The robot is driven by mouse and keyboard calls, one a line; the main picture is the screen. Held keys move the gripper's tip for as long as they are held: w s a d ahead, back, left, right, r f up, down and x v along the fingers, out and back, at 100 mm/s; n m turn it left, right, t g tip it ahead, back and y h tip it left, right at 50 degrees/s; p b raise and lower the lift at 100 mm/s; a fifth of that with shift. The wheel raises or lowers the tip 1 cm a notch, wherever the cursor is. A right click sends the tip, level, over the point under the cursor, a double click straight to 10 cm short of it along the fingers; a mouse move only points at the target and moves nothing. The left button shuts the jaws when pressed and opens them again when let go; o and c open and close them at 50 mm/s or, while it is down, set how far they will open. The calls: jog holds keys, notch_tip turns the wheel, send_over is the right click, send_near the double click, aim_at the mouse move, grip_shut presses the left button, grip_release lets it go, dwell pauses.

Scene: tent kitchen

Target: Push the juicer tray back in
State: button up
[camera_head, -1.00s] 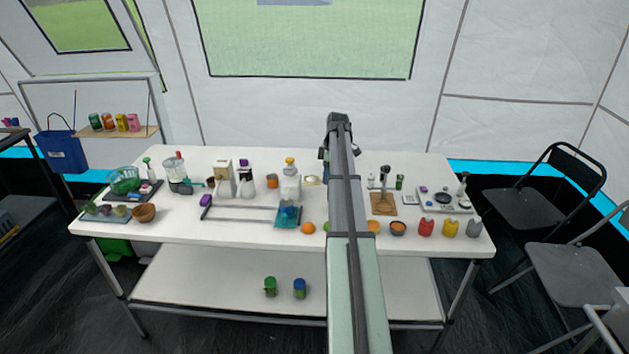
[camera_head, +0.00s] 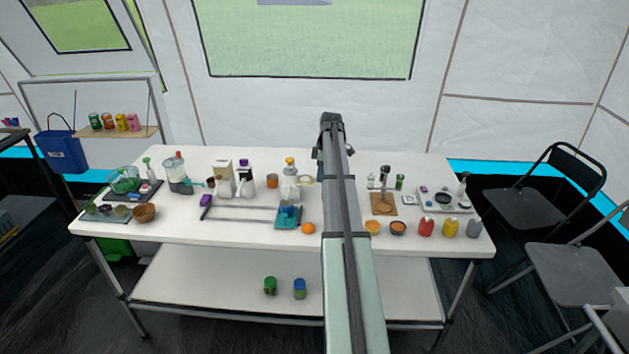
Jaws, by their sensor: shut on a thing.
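The juicer (camera_head: 290,186) is a whitish machine with a yellow top, standing near the middle of the white table. A small pale, yellowish piece (camera_head: 305,180), which looks like its tray, sits at the juicer's right side. It appears close against the body, but I cannot tell whether it is fully in. My arm reaches over the table just right of this piece. My gripper is hidden behind my own arm, so its jaws and any contact with the tray cannot be seen.
A teal tray (camera_head: 289,223) with a blue cup stands in front of the juicer, with an orange (camera_head: 308,228) to its right. An orange-brown cup (camera_head: 272,181) and white bottles are to the left. A wooden board (camera_head: 383,209) lies right of my arm.

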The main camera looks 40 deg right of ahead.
aim_at(305, 180)
jog(key=shift+w+a, duration=1.95)
jog(key=o, duration=0.8)
jog(key=shift+o, duration=0.2)
jog(key=shift+r, duration=0.1)
notch_tip(305, 180, up, 7)
